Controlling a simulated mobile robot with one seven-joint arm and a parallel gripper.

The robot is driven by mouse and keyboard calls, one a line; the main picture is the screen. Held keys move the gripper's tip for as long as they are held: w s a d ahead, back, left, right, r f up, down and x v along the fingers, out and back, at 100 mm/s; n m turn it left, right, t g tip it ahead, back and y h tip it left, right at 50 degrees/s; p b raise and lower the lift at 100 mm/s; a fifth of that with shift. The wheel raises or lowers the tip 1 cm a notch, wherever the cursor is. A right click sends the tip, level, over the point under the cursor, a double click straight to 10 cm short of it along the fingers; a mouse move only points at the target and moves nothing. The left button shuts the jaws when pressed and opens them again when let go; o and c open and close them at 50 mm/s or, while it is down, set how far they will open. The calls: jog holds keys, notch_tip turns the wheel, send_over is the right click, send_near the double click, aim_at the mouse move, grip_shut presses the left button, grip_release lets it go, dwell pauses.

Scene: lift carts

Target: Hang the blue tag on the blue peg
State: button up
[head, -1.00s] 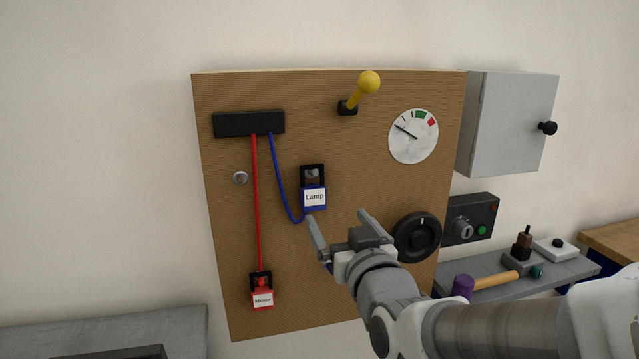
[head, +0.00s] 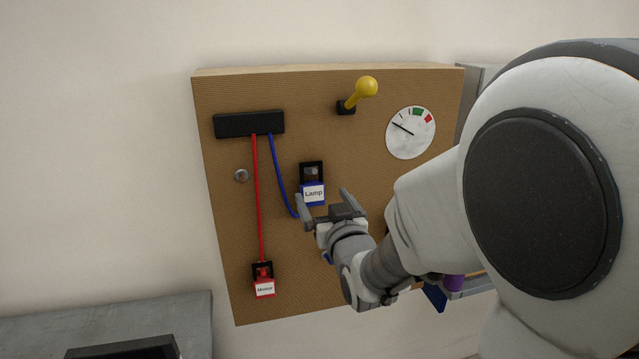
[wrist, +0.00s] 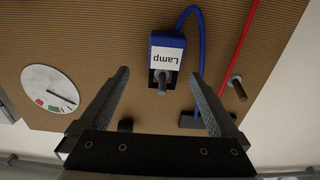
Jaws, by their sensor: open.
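The blue tag (head: 313,194), with a white "Lamp" label and a black loop on top, hangs upright on the brown board. A grey peg (wrist: 162,88) shows inside its loop in the wrist view, where the tag (wrist: 167,52) appears upside down. The tag is tied to a blue cord. My gripper (head: 321,195) is open and empty, just in front of and below the tag in the head view. In the wrist view the tag lies ahead, between the lines of the fingers (wrist: 160,77). I cannot make out a clearly blue peg.
A bare grey peg (head: 241,176) sits left of the tag. A red tag (head: 264,287) hangs lower left on a red cord (head: 258,200). A yellow-knobbed lever (head: 366,88) and a gauge (head: 410,132) are above and right.

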aim_at(314, 189)
jog(key=shift+a+f+p+x, duration=0.15)
jog(key=shift+p+x, duration=0.3)
jog(key=shift+x, duration=0.85)
jog(key=shift+a+f+p+x, duration=0.15)
jog(key=shift+p+x, duration=0.25)
jog(key=shift+x, duration=0.95)
jog(key=shift+s+r, duration=0.1)
jog(key=c, duration=1.5)
jog(key=shift+o, duration=0.2)
jog(key=shift+r, duration=0.1)
jog(key=shift+r, duration=0.65)
jog(key=b+v, duration=1.1)
jog(key=v, duration=0.7)
jog(key=shift+b, duration=0.3)
